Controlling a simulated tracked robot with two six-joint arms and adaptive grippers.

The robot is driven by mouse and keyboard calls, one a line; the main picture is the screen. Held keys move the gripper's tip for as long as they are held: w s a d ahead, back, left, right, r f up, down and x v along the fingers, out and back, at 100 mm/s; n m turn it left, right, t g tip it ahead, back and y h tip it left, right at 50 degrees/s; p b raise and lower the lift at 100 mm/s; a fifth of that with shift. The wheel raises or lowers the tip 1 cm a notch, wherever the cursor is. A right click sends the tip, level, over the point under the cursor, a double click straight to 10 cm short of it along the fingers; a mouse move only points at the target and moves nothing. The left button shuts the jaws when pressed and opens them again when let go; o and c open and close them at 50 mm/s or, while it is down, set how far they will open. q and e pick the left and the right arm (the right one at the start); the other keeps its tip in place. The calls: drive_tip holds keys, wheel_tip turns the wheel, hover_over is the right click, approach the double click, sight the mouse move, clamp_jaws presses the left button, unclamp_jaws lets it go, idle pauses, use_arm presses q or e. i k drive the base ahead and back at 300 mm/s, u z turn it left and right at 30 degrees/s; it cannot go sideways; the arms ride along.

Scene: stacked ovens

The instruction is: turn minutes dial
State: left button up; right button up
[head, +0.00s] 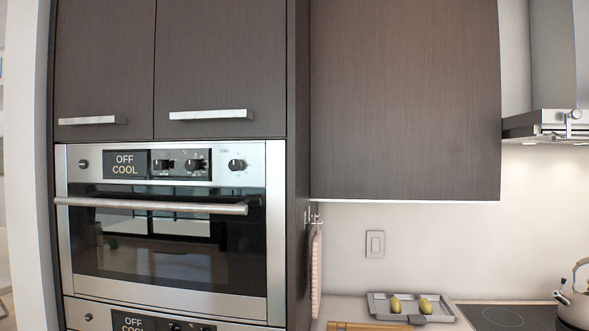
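The upper oven (170,232) is built into the dark cabinet on the left, with its door shut. Its panel display (125,163) reads "OFF COOL". Two black dials (180,164) sit right of the display. A separate black dial (237,165) is farther right, under small lettering that may read "min". A second oven (130,318) shows below, cut off by the bottom edge, with its own "OFF COOL" display. Neither of my grippers is in the view.
The oven door handle (150,206) sticks out below the panel. Cabinet handles (211,115) stick out above it. A tray (378,309) with two yellowish-green fruits rests on the counter at right, near a hob (505,318) and kettle (574,303).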

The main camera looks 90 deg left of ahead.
sight(234, 164)
drive_tip(key=z, duration=0.1)
drive_tip(key=i, duration=0.2)
drive_tip(key=u, duration=2.6)
drive_tip(key=k, duration=0.6)
drive_tip(key=u, duration=0.25)
drive_tip(key=i, duration=0.55)
drive_tip(key=z, duration=0.2)
drive_tip(key=k, duration=0.5)
drive_tip(key=u, duration=0.15)
drive_tip(key=i, duration=0.3)
